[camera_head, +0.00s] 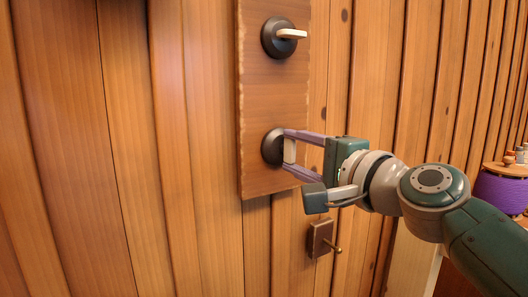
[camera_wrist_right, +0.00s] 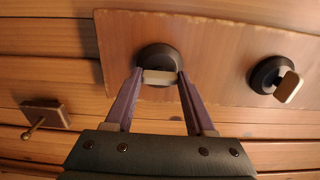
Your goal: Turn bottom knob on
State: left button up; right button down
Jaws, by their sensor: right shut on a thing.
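The bottom knob (camera_head: 272,147) is a dark round base with a pale bar-shaped handle, low on a wooden board (camera_head: 262,96) fixed to the plank wall. My right gripper (camera_head: 288,150) has its purple fingers on either side of the pale handle and is shut on it. In the right wrist view the bottom knob (camera_wrist_right: 158,58) shows between the fingertips (camera_wrist_right: 158,77), its pale handle lying crosswise from finger to finger. The top knob (camera_head: 280,38) is alike, with its pale handle sticking out to the right in the head view. My left gripper is not in view.
A small wooden plate with a brass peg (camera_head: 320,240) is on the wall below my right gripper; it also shows in the right wrist view (camera_wrist_right: 45,116). A purple spool (camera_head: 502,190) with small items on top stands at the far right.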

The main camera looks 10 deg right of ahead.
jog(key=shift+c, duration=1.2)
grip_release()
jog(key=shift+s, duration=0.1)
jog(key=p+v, duration=0.1)
jog(key=v, duration=0.8)
jog(key=shift+s+d, duration=0.2)
jog(key=shift+s, duration=0.15)
